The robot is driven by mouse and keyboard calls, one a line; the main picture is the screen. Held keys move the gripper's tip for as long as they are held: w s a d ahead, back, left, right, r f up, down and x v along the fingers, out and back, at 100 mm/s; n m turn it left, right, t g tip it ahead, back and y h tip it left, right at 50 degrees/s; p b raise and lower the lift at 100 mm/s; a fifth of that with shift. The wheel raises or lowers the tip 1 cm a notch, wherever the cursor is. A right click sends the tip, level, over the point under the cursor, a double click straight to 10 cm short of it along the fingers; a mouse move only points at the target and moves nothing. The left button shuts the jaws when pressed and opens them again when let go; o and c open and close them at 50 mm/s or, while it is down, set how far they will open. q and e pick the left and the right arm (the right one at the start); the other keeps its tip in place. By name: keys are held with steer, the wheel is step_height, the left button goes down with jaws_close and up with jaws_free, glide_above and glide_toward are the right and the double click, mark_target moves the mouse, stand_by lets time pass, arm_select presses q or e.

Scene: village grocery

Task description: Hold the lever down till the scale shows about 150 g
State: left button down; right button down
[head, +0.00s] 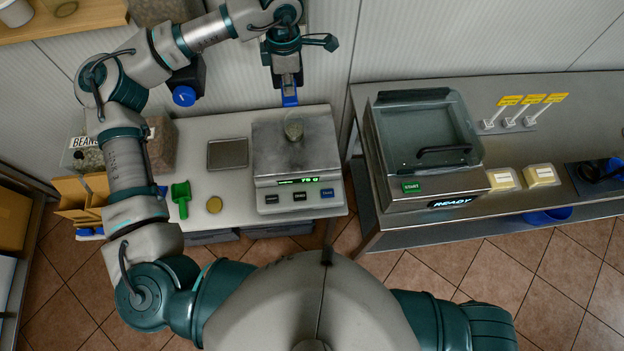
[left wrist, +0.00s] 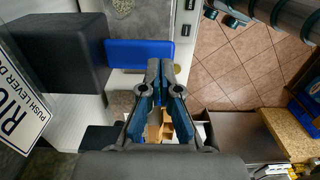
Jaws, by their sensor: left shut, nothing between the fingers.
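The scale (head: 262,150) stands on the left counter, its green display (head: 298,181) lit with small digits that look like 76 or 78. A small round greyish heap or dish (head: 293,128) sits on its pan. A blue lever (left wrist: 138,53) sticks out from a dark dispenser box (left wrist: 65,65), beside a sign with "PUSH LEVER" on it. My left gripper (left wrist: 160,75) is shut and empty, its tips at the lever's edge. In the head view the left gripper (head: 287,78) is above the scale's back. I cannot tell whether it touches the lever. My right gripper is out of view.
Another dispenser with a blue knob (head: 184,96) hangs to the left. A green scoop (head: 181,198), a round lid (head: 214,205) and a flat grey plate (head: 228,154) lie left of the scale. A machine marked READY (head: 425,150) stands on the right counter.

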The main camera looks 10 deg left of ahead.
mark_target(290, 99)
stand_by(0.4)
arm_select(q)
steer(key=shift+f+b, duration=1.5)
steer(key=shift+f, duration=0.5)
steer(key=shift+r, duration=0.15)
stand_by(1.1)
step_height(290, 99, up, 8)
steer(key=p, duration=0.5)
steer(key=shift+f, duration=0.25)
